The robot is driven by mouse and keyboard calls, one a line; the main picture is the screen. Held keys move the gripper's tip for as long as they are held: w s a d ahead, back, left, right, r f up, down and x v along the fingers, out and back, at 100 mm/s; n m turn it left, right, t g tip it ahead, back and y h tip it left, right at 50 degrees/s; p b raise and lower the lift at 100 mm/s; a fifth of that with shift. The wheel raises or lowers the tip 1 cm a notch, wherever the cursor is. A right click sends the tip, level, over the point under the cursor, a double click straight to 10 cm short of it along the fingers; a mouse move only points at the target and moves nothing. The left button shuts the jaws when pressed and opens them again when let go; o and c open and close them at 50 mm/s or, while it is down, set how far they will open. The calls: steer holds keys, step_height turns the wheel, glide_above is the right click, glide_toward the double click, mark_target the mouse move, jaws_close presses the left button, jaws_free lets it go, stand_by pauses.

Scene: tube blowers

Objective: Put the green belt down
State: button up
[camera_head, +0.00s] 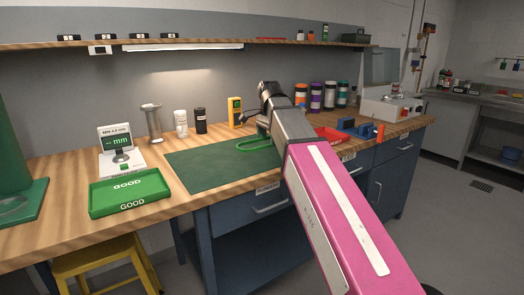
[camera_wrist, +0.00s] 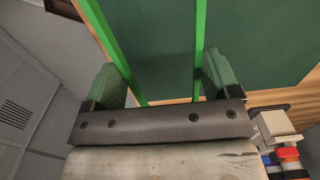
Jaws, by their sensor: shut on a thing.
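The green belt (camera_head: 253,145) shows in the head view as a thin bright loop over the right part of the dark green mat (camera_head: 205,162). In the wrist view, two strands of the belt (camera_wrist: 199,48) run between the fingers of my gripper (camera_wrist: 163,78), one along each finger's inner side. My gripper is shut on the belt with its fingers apart. The green mat lies below the belt in the wrist view. I cannot tell whether the belt touches the mat. My arm hides part of the gripper and mat in the head view.
A green GOOD tray (camera_head: 130,193) and a gauge (camera_head: 120,150) stand left of the mat. A metal cylinder (camera_head: 153,122), bottles (camera_head: 200,121) and a yellow meter (camera_head: 235,112) stand behind it. A red tray (camera_head: 330,135) and blue parts lie to the right. The mat's left half is clear.

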glide_above(264, 155)
step_height(264, 155, down, 3)
steer(key=shift+d+r, duration=0.1)
steer(key=shift+f, duration=2.05)
steer(key=o, duration=0.8)
steer(key=shift+f, duration=0.1)
step_height(264, 155, up, 12)
steer(key=shift+r, duration=0.15)
